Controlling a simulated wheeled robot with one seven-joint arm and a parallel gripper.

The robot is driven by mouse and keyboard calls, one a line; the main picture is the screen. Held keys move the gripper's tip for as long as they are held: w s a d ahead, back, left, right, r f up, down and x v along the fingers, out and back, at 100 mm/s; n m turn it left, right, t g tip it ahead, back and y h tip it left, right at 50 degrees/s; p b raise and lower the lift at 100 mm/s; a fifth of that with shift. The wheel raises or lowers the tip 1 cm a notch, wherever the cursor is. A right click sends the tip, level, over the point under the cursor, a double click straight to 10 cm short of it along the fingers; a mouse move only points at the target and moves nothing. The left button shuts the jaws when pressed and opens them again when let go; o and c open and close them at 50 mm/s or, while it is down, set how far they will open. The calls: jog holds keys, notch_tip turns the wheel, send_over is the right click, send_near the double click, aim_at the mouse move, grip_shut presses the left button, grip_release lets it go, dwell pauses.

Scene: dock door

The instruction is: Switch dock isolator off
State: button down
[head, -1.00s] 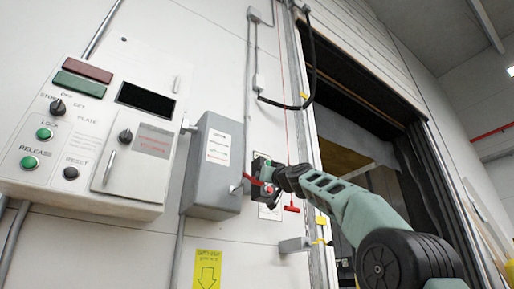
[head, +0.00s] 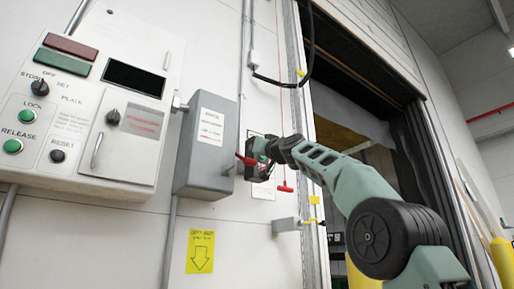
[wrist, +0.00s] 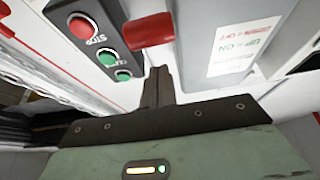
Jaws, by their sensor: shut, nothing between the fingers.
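The dock isolator is a grey box (head: 207,150) on the white wall, with a white label on its front. Its red-gripped lever (head: 245,159) sticks out from the box's right side, angled slightly upward. In the wrist view the red lever grip (wrist: 150,29) lies just beyond my fingertips, beside the grey box (wrist: 222,75) and its ON/OFF label (wrist: 243,42), which appears upside down. My gripper (wrist: 158,70) is shut and empty. It seems apart from the lever, though contact is hard to judge. In the head view my gripper (head: 268,152) is right of the lever.
A push-button station (wrist: 92,38) with a red stop button and green buttons sits close by my fingers. A large control panel (head: 150,60) is left of the isolator. A red pull handle (head: 285,189) hangs on a cord. A grey bracket (head: 286,225) juts out below.

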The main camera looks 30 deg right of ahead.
jog(key=b+v, duration=0.8)
jog(key=v, duration=0.2)
jog(key=shift+r, duration=0.1)
dwell(0.6)
